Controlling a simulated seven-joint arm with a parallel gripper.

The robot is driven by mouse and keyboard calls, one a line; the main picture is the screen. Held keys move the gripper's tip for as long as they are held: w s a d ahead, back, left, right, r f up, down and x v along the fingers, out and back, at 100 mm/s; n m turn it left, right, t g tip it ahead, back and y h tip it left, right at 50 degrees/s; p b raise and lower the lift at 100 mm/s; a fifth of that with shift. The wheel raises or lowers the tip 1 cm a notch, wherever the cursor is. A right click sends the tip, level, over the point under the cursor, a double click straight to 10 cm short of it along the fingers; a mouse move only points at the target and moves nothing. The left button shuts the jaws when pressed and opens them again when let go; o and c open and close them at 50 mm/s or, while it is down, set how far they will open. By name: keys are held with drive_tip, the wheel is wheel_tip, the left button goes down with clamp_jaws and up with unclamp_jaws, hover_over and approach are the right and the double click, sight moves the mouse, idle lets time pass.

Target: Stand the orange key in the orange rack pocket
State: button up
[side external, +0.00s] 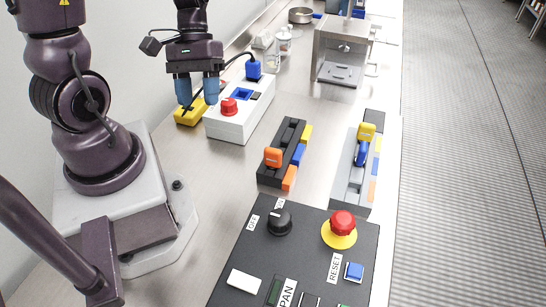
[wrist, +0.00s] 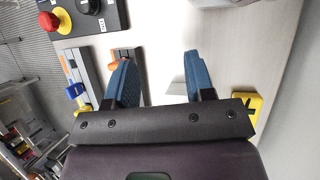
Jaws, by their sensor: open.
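The orange key (side external: 273,157) stands at the near end of a black rack (side external: 270,180), beside that rack's orange tag (side external: 289,178). In the wrist view the orange key (wrist: 122,53) is partly hidden behind a finger. A grey rack (side external: 343,178) to the right holds a yellow key (side external: 367,131) and a blue key (side external: 361,153). Its near end, by an orange tag (side external: 372,190), shows no key. My gripper (side external: 198,102) is open and empty, to the left of and behind the orange key. Its blue fingers also show apart in the wrist view (wrist: 160,58).
A white box with a red button (side external: 229,106) and a yellow block (side external: 190,113) lie close to my gripper. A dark control panel (side external: 300,245) with a red mushroom button fills the front. A metal machine (side external: 341,50) stands at the back. Bare bench lies between the racks.

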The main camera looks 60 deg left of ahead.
sight(273, 149)
drive_tip(key=f+n+t+h, duration=0.3)
drive_tip(key=f+n+t, duration=0.1)
drive_tip(key=n, duration=0.1)
drive_tip(key=f+n+t+h, duration=0.3)
drive_tip(key=f+n+t, duration=0.1)
drive_tip(key=n, duration=0.1)
drive_tip(key=f+n+t+h, duration=0.2)
drive_tip(key=f+n+t, duration=0.1)
drive_tip(key=f+n, duration=0.2)
drive_tip(key=shift+d+n+t+h, duration=0.4)
drive_tip(key=shift+n, duration=0.2)
drive_tip(key=w+a+t, duration=0.1)
drive_tip(key=w+a+n+t+y, duration=0.1)
drive_tip(key=shift+w+f+n+t, duration=0.1)
drive_tip(key=shift+w+n+t, duration=0.1)
drive_tip(key=shift+n+t, duration=0.15)
drive_tip(key=shift+w+t, duration=0.25)
drive_tip(key=shift+w, duration=0.1)
drive_tip(key=x, duration=1.2)
drive_tip(key=shift+w+d+f, duration=0.1)
drive_tip(key=shift+w+d, duration=0.05)
drive_tip(key=shift+d, duration=0.15)
clamp_jaws()
